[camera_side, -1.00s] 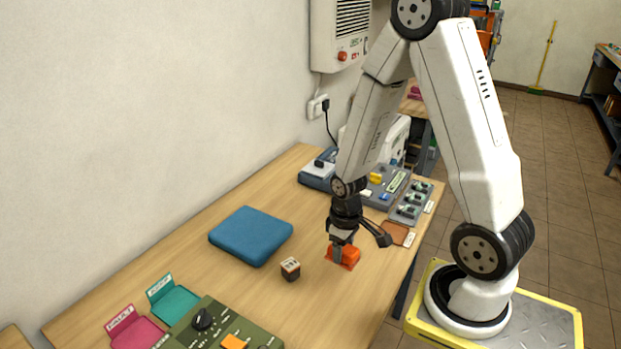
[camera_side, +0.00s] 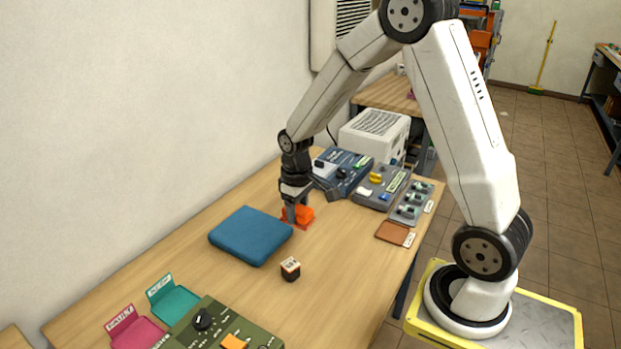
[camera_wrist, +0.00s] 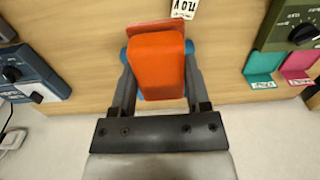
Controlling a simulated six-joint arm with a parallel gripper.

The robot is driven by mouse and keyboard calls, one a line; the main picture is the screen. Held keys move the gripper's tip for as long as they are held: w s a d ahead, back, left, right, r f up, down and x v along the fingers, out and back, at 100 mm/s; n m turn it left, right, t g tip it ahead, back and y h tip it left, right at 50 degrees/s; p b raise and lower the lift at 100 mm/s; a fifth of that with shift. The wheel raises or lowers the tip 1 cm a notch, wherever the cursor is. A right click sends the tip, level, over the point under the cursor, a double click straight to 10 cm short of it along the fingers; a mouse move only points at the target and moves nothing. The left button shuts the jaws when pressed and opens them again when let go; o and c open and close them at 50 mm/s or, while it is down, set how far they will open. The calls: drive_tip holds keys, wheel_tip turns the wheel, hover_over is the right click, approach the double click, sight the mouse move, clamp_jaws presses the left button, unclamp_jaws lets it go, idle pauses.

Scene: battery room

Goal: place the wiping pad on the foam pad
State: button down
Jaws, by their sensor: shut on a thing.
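The wiping pad is an orange block on a flat red-orange base (camera_side: 302,216). My gripper (camera_side: 292,212) is shut on its block, which fills the middle of the wrist view (camera_wrist: 157,68) between the two fingers. The blue square foam pad (camera_side: 250,236) lies flat on the table. In the side view the wiping pad is just past the foam pad's right corner. I cannot tell its exact height. Small blue patches show beside the fingers in the wrist view; I cannot tell whether they are foam pad.
A small dark cube with a pale top (camera_side: 290,268) sits in front of the foam pad. Teal (camera_side: 172,303) and pink (camera_side: 140,333) holders and a green panel (camera_side: 215,325) are front left. Grey-blue devices (camera_side: 343,172) stand behind. A brown mat (camera_side: 393,233) lies right.

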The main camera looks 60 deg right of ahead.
drive_tip(key=shift+w+a+r, duration=0.1)
drive_tip(key=shift+w+r, duration=0.4)
drive_tip(key=shift+w, duration=0.1)
drive_tip(key=shift+w, duration=0.1)
drive_tip(key=shift+w+f, duration=0.25)
drive_tip(key=shift+w, duration=0.25)
drive_tip(key=w+d+f, duration=0.2)
drive_tip(key=w+f, duration=0.2)
drive_tip(key=w, duration=0.4)
hover_over(259, 233)
drive_tip(key=f, duration=0.2)
drive_tip(key=s+f, duration=0.1)
drive_tip(key=f, duration=0.1)
drive_tip(key=shift+w+f, duration=0.4)
drive_tip(key=shift+w, duration=0.05)
